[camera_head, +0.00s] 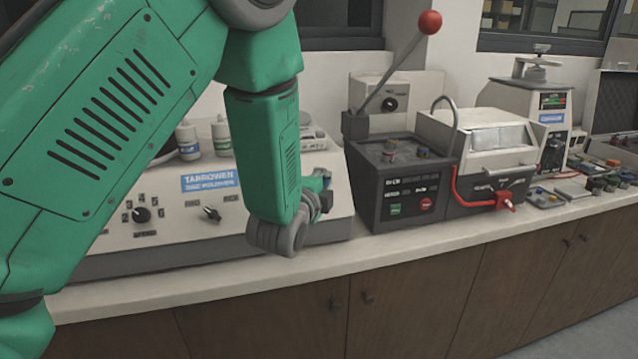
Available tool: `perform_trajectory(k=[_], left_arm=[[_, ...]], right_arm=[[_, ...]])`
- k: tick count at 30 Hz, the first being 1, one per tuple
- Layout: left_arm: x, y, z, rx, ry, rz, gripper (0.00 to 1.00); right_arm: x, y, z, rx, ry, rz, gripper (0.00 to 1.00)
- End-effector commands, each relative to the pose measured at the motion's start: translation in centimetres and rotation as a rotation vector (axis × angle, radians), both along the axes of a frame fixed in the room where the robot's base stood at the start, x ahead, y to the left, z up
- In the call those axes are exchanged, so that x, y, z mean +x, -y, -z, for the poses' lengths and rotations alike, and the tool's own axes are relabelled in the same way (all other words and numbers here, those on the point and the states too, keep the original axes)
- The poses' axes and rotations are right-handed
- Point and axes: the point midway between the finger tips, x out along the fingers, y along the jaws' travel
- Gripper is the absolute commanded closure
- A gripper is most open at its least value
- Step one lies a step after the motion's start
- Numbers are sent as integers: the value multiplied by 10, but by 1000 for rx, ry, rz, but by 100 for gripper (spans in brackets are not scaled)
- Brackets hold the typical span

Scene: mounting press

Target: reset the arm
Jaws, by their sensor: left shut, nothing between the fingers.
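My green left arm comes in from the left and bends down over the front of the counter. My left gripper (322,191) is small and partly hidden behind the forearm and the grey wrist. It is shut and empty, in front of the white control unit. The mounting press (405,185) stands to the right of the gripper, apart from it. It has a dark body, a green and a red button, and a raised lever (390,75) with a red ball knob (430,22). My right gripper is not in view.
A white control unit (160,225) with dials stands behind my arm, with small bottles (220,135) on top. Right of the press are a white-lidded machine (490,140) with a red handle (505,200) and another white instrument (525,100). The counter's front edge (400,255) is clear.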

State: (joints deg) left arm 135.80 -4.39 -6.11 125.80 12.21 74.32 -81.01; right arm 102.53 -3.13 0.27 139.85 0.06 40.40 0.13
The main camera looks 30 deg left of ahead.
Motion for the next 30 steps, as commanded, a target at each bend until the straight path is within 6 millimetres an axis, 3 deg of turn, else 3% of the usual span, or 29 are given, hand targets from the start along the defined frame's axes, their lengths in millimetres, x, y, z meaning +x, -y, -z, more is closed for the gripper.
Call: perform_trajectory(k=[24, 26, 29, 30], left_arm=[[-1, 0, 3, -8, -5, 0, 100], [-4, 2, 13, -31, -26, 1, 100], [-16, 7, 50, -134, -104, 0, 100], [-25, 10, 72, -194, -151, -6, 100]], right_arm=[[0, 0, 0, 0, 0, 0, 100], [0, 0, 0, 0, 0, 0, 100], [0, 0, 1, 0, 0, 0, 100], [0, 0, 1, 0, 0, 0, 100]])
